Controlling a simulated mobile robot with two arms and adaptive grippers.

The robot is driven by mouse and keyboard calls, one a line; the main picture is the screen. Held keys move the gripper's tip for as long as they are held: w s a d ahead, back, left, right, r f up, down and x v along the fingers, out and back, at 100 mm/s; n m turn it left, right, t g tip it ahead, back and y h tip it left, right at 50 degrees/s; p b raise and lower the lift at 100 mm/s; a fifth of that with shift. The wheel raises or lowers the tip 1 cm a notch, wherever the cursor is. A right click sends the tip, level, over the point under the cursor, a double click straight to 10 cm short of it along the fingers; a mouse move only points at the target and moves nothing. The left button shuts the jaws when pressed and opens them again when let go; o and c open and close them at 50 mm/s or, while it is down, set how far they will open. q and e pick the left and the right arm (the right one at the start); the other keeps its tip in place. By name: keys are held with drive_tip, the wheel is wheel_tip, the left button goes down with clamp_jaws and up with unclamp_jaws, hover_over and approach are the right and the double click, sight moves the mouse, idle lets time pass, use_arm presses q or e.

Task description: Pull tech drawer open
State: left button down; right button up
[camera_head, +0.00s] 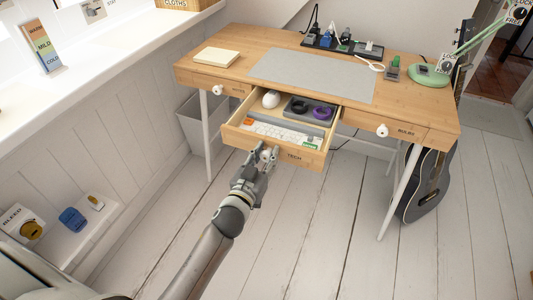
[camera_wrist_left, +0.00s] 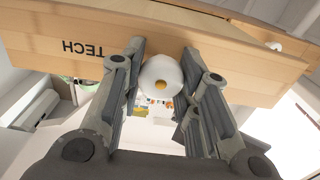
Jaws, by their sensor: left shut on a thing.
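The tech drawer (camera_head: 313,157) in the middle of the wooden desk is pulled out, with the word TECH on its front; the front also shows in the left wrist view (camera_wrist_left: 50,62). Inside are a white keyboard (camera_head: 284,131), a white mouse (camera_head: 270,99) and a dark tray with a purple coiled item (camera_head: 322,112). My left gripper (camera_head: 264,153) is at the drawer front. In the left wrist view its fingers (camera_wrist_left: 162,85) are shut on the round white knob (camera_wrist_left: 160,72). My right gripper is not in view.
Closed drawers with white knobs flank it, including the bulbs drawer (camera_head: 405,131) on the right. A grey bin (camera_head: 197,125) stands under the desk at left. A dark guitar (camera_head: 428,182) leans by the right leg. The floor in front is clear.

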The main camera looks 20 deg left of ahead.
use_arm(q)
drive_tip(key=c, duration=1.1)
unclamp_jaws()
drive_tip(key=s, duration=1.2)
drive_tip(key=shift+a, duration=0.2)
